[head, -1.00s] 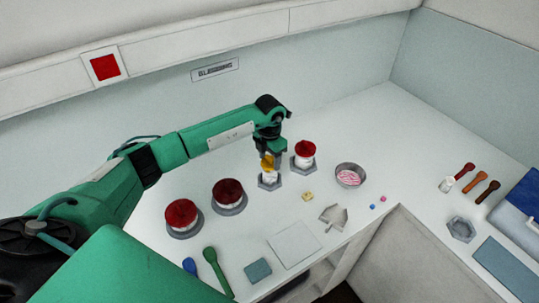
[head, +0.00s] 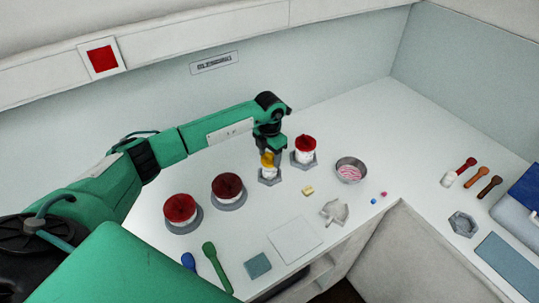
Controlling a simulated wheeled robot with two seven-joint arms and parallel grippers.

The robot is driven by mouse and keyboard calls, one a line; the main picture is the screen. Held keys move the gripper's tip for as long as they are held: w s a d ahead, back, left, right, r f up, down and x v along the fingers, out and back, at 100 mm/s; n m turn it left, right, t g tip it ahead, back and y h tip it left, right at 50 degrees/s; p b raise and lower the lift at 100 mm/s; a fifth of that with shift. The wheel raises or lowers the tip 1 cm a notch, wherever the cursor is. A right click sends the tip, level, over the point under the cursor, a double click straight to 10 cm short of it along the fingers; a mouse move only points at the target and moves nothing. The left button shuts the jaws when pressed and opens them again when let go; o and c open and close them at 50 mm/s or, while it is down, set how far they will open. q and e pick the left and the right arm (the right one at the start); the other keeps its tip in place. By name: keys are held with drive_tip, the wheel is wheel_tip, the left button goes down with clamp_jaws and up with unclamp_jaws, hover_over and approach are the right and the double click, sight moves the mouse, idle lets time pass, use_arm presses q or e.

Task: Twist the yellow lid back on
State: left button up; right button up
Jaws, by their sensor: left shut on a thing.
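The yellow lid (head: 267,160) is at the top of a small white jar (head: 269,173), which stands in a grey hexagonal holder (head: 270,180). My left gripper (head: 268,153) points down from above and is shut on the yellow lid. The lid appears to rest on the jar's mouth; how far it is threaded cannot be told at this size. My right gripper is not in view.
A red-lidded white jar (head: 304,148) stands close to the right in its own holder. Two wider red-lidded jars (head: 181,209) (head: 228,187) stand to the left. A metal bowl (head: 350,170) and a small yellow block (head: 308,191) are nearby. A white square mat (head: 295,239) lies in front.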

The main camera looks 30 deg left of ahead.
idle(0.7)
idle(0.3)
use_arm(q)
drive_tip(key=shift+f+b, duration=0.25)
drive_tip(key=shift+b, duration=0.3)
idle(0.4)
drive_tip(key=shift+f+b, duration=0.2)
drive_tip(key=shift+b, duration=0.15)
idle(0.6)
drive_tip(key=shift+f+b, duration=0.15)
drive_tip(key=shift+b, duration=0.15)
idle(0.6)
idle(0.4)
drive_tip(key=shift+f+m+b, duration=0.15)
drive_tip(key=shift+m+b, duration=1.6)
drive_tip(key=shift+m, duration=0.85)
